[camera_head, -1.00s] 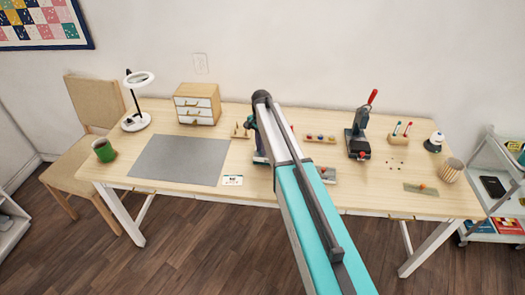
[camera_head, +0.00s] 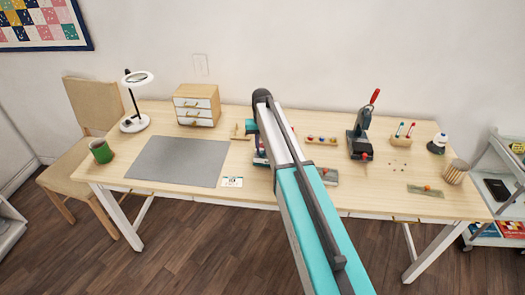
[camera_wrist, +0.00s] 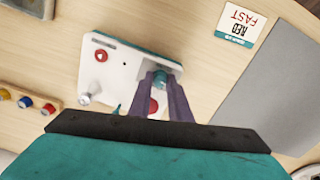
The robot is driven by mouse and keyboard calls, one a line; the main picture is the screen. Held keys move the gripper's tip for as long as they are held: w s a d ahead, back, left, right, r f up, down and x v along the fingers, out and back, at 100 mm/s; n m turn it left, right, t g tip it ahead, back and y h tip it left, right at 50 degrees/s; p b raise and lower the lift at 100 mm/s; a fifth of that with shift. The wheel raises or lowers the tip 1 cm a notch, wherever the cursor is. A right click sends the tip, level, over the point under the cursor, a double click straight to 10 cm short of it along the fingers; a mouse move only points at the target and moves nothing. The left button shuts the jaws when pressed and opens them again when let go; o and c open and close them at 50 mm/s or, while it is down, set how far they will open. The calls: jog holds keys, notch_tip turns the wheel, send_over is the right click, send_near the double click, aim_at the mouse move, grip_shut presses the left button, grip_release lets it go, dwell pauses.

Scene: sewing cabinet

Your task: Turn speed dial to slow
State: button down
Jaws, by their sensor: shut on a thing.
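The sewing machine is a white panel with teal edges in the wrist view (camera_wrist: 115,68). Any marks on the dial are too small to read.
A black press with a red handle (camera_head: 360,138) stands farther right.

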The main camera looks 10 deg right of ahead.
aim_at(262, 152)
jog(key=n+b, duration=0.1)
jog(key=n, duration=0.5)
jog(key=n+b, duration=0.1)
jog(key=n, duration=0.8)
jog(key=shift+n, duration=2.4)
jog(key=c, duration=1.6)
grip_release()
jog(key=shift+c, duration=0.2)
jog(key=shift+r+b, duration=0.2)
jog(key=shift+b, duration=0.1)
notch_tip(262, 152, up, 14)
jog(key=b, duration=0.2)
jog(key=shift+f+b, duration=0.25)
jog(key=shift+b, duration=0.05)
